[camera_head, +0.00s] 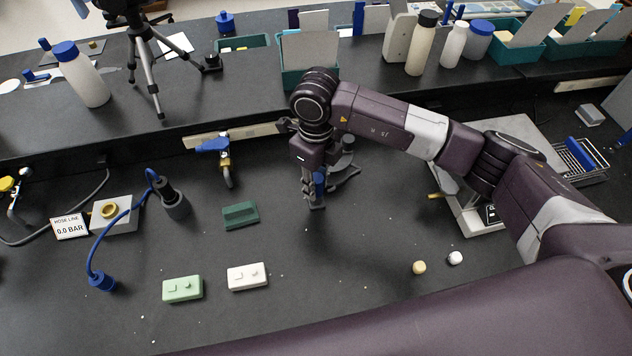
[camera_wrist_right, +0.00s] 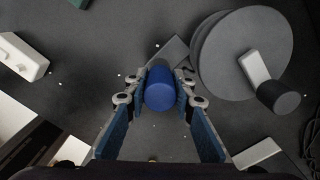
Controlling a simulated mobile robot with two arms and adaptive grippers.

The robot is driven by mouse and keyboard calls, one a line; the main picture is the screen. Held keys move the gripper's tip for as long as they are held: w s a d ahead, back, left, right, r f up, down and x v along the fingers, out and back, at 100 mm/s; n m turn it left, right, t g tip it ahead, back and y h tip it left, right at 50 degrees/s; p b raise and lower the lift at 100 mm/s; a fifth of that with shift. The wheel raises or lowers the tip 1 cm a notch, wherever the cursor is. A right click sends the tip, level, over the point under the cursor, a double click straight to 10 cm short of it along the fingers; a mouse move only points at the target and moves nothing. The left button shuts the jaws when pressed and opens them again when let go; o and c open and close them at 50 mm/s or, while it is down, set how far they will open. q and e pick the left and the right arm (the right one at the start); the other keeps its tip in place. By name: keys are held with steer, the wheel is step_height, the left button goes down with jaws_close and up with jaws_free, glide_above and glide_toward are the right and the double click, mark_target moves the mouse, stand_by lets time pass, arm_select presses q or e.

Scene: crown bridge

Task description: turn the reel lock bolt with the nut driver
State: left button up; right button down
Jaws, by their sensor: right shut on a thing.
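My right gripper (camera_head: 314,203) points straight down over the middle of the bench. In the right wrist view its fingers (camera_wrist_right: 159,92) are shut on a blue cylindrical handle (camera_wrist_right: 159,88), seen end-on, which looks like the nut driver; some blue also shows between the fingers in the head view (camera_head: 320,184). The nut driver's tip is hidden below the handle. A grey reel (camera_wrist_right: 240,65) with a crank arm and dark knob (camera_wrist_right: 279,97) stands beside the gripper; in the head view it is partly hidden behind my wrist. I cannot make out the lock bolt. My left gripper is not in view.
A green block (camera_head: 240,214), a pale green box (camera_head: 182,289) and a white box (camera_head: 247,276) lie left of the gripper. A blue hose (camera_head: 104,240) lies farther left. Two small round pieces (camera_head: 419,267) lie right of front. A raised shelf with bottles runs behind.

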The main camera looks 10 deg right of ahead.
steer(key=m+p, duration=0.1)
steer(key=m, duration=0.5)
stand_by(0.4)
steer(key=m+p, duration=0.1)
steer(key=m, duration=0.3)
steer(key=shift+m, duration=1)
steer(key=shift+m+p, duration=0.55)
steer(key=shift+m, duration=0.55)
